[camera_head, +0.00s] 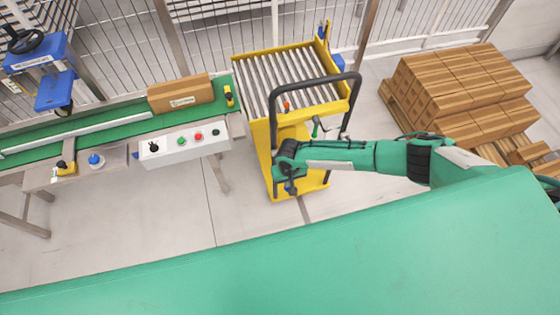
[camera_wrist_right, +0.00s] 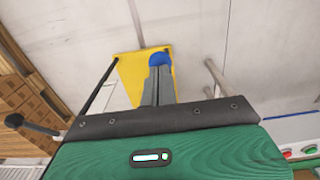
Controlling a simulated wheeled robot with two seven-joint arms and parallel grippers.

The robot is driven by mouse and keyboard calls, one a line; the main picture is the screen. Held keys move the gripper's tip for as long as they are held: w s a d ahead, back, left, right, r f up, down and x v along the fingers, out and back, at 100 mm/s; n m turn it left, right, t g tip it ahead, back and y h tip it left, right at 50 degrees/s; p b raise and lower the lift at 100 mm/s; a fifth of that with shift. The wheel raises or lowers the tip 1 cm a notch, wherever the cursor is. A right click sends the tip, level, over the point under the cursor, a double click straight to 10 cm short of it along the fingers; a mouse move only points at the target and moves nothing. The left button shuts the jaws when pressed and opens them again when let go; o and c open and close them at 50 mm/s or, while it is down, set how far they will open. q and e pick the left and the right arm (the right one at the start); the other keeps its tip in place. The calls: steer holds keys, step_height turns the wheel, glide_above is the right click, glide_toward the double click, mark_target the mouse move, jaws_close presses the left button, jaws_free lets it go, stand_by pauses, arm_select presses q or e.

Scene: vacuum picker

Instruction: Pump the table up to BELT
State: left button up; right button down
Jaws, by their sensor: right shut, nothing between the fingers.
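The yellow lift table (camera_head: 316,123) stands past the end of the conveyor, with a grey roller top (camera_head: 285,80) and a black push handle (camera_head: 318,79). A red knob (camera_head: 286,106) and a green-tipped lever (camera_head: 315,127) sit by the handle. My right gripper (camera_head: 290,187) is low at the table's handle side, over its yellow base. In the right wrist view my gripper (camera_wrist_right: 160,68) is shut and points down at a blue rounded piece (camera_wrist_right: 160,58) over the yellow base (camera_wrist_right: 130,70). I cannot tell whether they touch. My left gripper is out of view.
A green conveyor belt (camera_head: 105,133) carries a cardboard box (camera_head: 181,94) near its right end. A control box (camera_head: 183,145) with buttons is on its front. Stacked cartons (camera_head: 460,85) stand on a pallet at right. Wire fencing (camera_head: 215,50) runs behind. Floor (camera_head: 170,210) in front is clear.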

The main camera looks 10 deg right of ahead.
steer(key=shift+w+r+p, duration=0.15)
steer(key=shift+r+p, duration=0.15)
steer(key=shift+r, duration=0.25)
steer(key=shift+w+r+p, duration=0.15)
steer(key=shift+r+p, duration=0.15)
steer(key=shift+r, duration=0.2)
step_height(320, 180, up, 6)
steer(key=p, duration=0.6)
